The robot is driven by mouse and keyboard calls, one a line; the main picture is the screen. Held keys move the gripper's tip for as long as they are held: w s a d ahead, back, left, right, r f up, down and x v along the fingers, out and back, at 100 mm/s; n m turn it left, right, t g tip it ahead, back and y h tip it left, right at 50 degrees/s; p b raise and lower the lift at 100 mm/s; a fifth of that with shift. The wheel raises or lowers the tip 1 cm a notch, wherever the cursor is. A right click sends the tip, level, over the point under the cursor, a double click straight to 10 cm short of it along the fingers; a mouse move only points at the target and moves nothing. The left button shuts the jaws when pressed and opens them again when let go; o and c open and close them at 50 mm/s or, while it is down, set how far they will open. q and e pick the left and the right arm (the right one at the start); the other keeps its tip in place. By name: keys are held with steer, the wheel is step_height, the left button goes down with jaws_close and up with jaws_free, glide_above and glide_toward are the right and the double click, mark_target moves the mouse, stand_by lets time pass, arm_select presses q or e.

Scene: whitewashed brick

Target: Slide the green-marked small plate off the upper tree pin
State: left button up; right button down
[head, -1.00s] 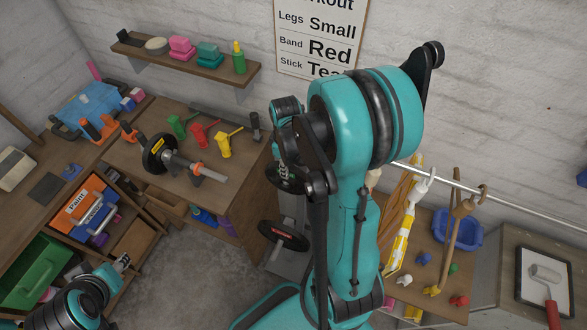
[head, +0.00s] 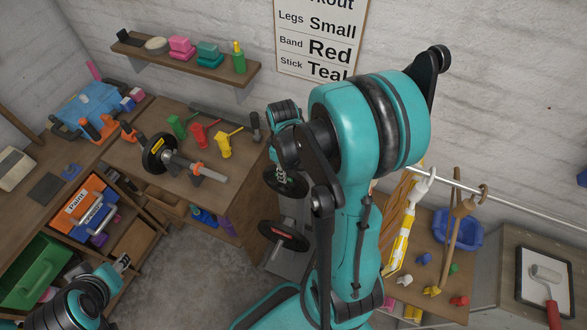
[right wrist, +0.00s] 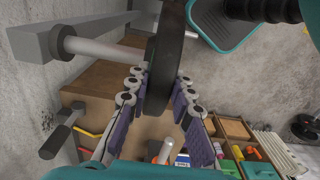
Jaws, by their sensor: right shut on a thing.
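The upper small plate (head: 287,181) is a dark disc on the plate tree, partly hidden by my right arm in the head view. In the right wrist view the plate (right wrist: 165,62) stands edge-on between the fingers. My right gripper (right wrist: 166,98) is shut on it, fingers on both faces. The pale upper pin (right wrist: 95,47) runs from the grey tree post (right wrist: 35,42) toward the plate; whether it still passes through the hole is hidden. A lower plate with a red mark (head: 283,236) hangs below. My left gripper (head: 122,262) is low at the left, too small to read.
A workbench (head: 235,185) with a loaded bar (head: 185,165) and coloured clamps stands left of the tree. A rail with hanging tools (head: 460,215) and a blue basin (head: 458,228) are to the right. Grey floor (head: 190,270) lies open in front.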

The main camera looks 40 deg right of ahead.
steer(key=shift+s+a, duration=0.4)
steer(key=shift+a, duration=0.35)
steer(key=shift+s+a, duration=0.35)
steer(key=shift+a, duration=0.4)
steer(key=shift+s+a, duration=0.1)
steer(key=shift+a, duration=0.1)
steer(key=shift+s+a, duration=0.5)
steer(key=shift+a, duration=0.4)
steer(key=shift+r, duration=0.15)
steer(key=shift+r+p, duration=1.95)
steer(key=shift+r, duration=0.45)
